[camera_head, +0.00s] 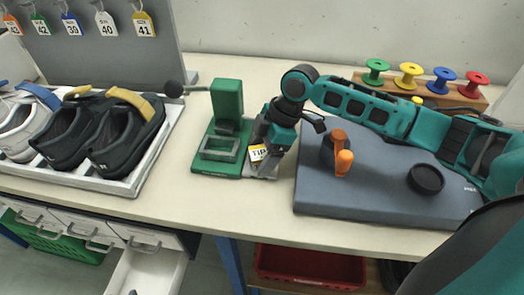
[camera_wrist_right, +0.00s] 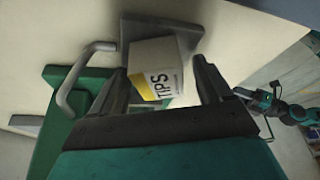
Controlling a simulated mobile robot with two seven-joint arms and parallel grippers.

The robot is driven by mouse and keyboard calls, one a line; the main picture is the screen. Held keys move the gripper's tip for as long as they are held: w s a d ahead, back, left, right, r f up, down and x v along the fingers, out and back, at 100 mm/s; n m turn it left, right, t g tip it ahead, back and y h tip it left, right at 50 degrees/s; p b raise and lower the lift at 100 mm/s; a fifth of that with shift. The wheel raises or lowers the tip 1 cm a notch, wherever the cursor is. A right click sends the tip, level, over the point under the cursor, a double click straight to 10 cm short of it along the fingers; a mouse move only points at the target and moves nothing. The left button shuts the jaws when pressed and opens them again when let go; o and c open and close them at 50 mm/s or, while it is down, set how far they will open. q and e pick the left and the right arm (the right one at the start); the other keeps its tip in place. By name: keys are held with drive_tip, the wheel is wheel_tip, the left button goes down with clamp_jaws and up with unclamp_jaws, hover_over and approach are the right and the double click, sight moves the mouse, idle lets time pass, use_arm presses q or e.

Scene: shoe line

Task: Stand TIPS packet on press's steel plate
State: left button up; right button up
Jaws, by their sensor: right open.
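The TIPS packet (camera_head: 258,153), white with a yellow patch and black lettering, is at the right side of the green press (camera_head: 222,140). In the right wrist view the packet (camera_wrist_right: 156,72) is between the two dark fingers of my right gripper (camera_wrist_right: 160,90), which is open around it. The packet appears upright on the grey steel plate (camera_wrist_right: 190,38), but its underside is hidden. In the head view my right gripper (camera_head: 265,160) reaches down over the plate and partly covers the packet. A teal and black arm end, seemingly my left gripper (camera_wrist_right: 250,97), shows small in the wrist view.
The press's lever with a black knob (camera_head: 174,89) sticks out left. A shoe tray (camera_head: 130,180) stands further left. Coloured spools (camera_head: 411,72) stand behind.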

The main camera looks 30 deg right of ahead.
drive_tip(key=shift+r, duration=0.1)
drive_tip(key=shift+d+r, duration=0.15)
drive_tip(key=shift+r, duration=0.25)
drive_tip(key=p+v, duration=0.1)
drive_tip(key=v, duration=1)
drive_tip(key=shift+r, duration=0.1)
